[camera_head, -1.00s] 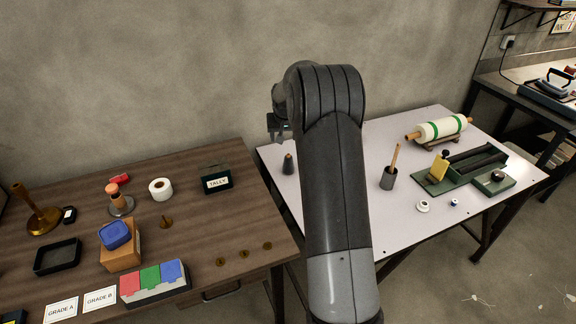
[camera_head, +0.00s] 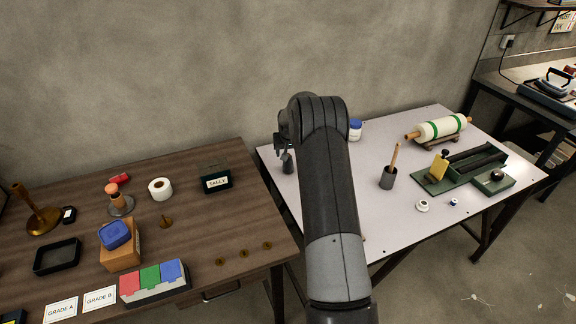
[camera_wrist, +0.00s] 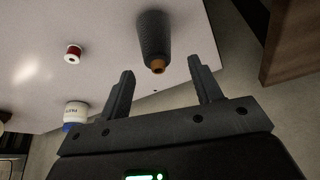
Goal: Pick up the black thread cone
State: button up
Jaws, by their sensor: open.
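The black thread cone (camera_wrist: 154,38) stands on the pale table near its edge in the wrist view, its orange-brown tip (camera_wrist: 158,66) toward my gripper. It also shows in the head view as a small dark cone (camera_head: 288,164) near the left end of the white table (camera_head: 405,210). My gripper (camera_wrist: 160,78) is open and empty, its two fingers spread to either side of the line to the cone's tip. In the head view my gripper (camera_head: 283,142) is just above the cone, and its fingers are too small there to make out clearly.
A red-and-white spool (camera_wrist: 73,54) and a white jar with a blue lid (camera_wrist: 75,114) stand on the table beside the cone. The brown table (camera_head: 200,245) is to the left. A dark cup with a stick (camera_head: 388,176) and a green tool tray (camera_head: 432,185) are farther right.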

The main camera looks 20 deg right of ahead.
aim_at(288, 163)
jog(key=shift+x, duration=1.4)
jog(key=shift+d, duration=0.1)
grip_shut()
